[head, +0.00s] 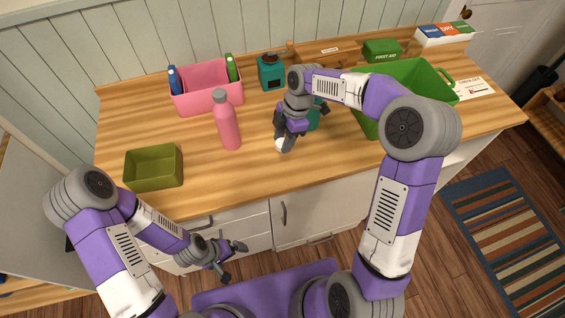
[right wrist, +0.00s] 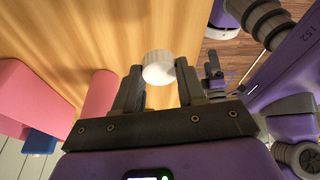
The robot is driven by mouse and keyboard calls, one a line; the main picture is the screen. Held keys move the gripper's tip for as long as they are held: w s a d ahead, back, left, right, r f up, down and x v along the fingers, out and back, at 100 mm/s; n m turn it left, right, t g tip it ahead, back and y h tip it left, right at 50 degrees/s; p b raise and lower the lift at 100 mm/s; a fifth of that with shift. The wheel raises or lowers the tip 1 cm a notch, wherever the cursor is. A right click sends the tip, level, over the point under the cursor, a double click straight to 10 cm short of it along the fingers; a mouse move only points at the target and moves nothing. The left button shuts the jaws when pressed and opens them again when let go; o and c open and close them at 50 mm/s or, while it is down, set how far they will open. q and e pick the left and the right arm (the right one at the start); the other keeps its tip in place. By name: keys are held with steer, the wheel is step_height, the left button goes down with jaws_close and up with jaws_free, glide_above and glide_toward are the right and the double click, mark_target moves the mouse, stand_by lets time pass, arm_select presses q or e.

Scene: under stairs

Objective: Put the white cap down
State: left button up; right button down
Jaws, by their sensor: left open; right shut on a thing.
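The white cap (head: 283,145) is between the fingertips of my right gripper (head: 284,138), near the front middle of the wooden counter. The right wrist view shows the ribbed round cap (right wrist: 158,67) between the two fingers of the right gripper (right wrist: 158,82), with bare wood beyond it. I cannot tell whether the cap touches the counter. My left gripper (head: 233,262) is open and empty, low in front of the cabinet drawers and below the counter edge.
A pink bottle (head: 228,125) stands left of the right gripper. A teal object (head: 314,118) is partly hidden behind it. A pink bin (head: 208,101), teal canister (head: 271,74), olive bin (head: 154,168) and green crate (head: 428,72) are on the counter (head: 250,172). Its front middle is clear.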

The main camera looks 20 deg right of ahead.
mark_target(281, 165)
step_height(281, 165, down, 10)
steer(key=shift+r+b, duration=0.1)
steer(key=shift+b, duration=0.5)
steer(key=shift+f, duration=0.2)
steer(key=c, duration=0.6)
jaws_free()
steer(key=shift+c, duration=0.2)
steer(key=shift+r, duration=0.1)
steer(key=shift+r, duration=0.25)
steer(key=p+v, duration=0.1)
steer(key=v, duration=1)
steer(key=shift+r+p, duration=0.3)
steer(key=shift+r, duration=0.05)
